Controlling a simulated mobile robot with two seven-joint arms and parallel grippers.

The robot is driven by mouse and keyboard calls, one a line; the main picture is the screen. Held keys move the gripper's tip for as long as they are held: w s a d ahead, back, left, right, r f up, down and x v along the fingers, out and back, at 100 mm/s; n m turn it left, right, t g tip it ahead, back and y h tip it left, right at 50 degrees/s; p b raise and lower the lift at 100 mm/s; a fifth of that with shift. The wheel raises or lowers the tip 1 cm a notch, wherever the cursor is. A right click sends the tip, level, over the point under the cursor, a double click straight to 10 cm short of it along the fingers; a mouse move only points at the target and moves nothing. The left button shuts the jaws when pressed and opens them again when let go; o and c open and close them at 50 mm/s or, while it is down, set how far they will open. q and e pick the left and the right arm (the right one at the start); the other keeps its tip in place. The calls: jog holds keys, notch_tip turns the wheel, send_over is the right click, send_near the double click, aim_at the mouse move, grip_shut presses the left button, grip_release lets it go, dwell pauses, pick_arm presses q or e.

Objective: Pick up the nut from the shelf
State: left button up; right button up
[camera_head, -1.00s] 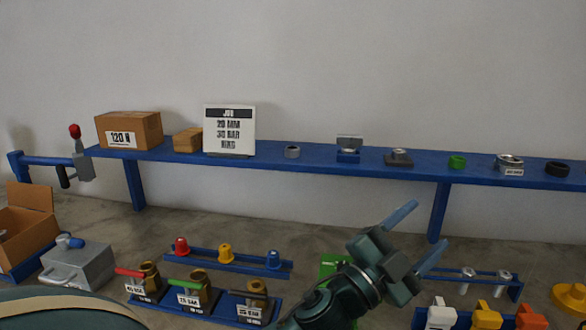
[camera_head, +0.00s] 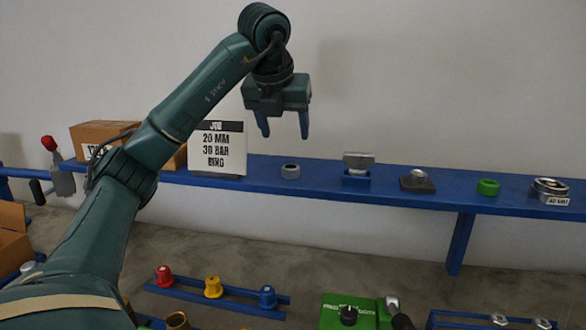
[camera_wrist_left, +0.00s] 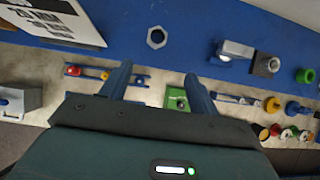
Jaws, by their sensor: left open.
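The nut (camera_head: 290,171) is a small grey ring on the blue shelf (camera_head: 262,176), just right of the job sign. In the left wrist view the nut (camera_wrist_left: 157,37) shows a hexagonal outline and a hole, on the blue shelf top. My left gripper (camera_head: 284,130) points down above the shelf, in the picture just above the nut. Its two blue fingers are apart with nothing between them. In the left wrist view the fingertips (camera_wrist_left: 158,75) lie below the nut in the picture, clear of it. My right gripper is in neither view.
The white job sign (camera_head: 219,148) stands left of the nut, with a cardboard box (camera_head: 100,135) farther left. To the right are a grey block on a blue stand (camera_head: 357,166), a dark grey fitting (camera_head: 417,182) and a green ring (camera_head: 488,187). Shelf around the nut is bare.

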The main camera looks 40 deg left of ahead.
aim_at(291, 166)
pick_arm(q)
jog(key=x, duration=0.2)
jog(key=b+x, duration=0.1)
jog(key=x, duration=0.3)
jog(key=shift+a+f+b, duration=0.2)
jog(key=shift+a+b, duration=0.15)
jog(key=x, duration=0.2)
jog(key=p+x, duration=0.1)
jog(key=x, duration=0.2)
jog(key=shift+w+a+r, duration=0.1)
jog(key=shift+w+a, duration=0.1)
jog(key=shift+w, duration=0.25)
jog(key=shift+w+a+f, duration=0.1)
jog(key=shift+w+f, duration=0.05)
jog(key=shift+f, duration=0.15)
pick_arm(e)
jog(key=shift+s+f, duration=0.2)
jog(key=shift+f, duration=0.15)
pick_arm(q)
jog(key=c, duration=1)
jog(key=shift+c, duration=0.6)
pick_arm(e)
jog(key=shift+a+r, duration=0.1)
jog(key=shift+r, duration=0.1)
pick_arm(q)
jog(key=shift+r, duration=0.1)
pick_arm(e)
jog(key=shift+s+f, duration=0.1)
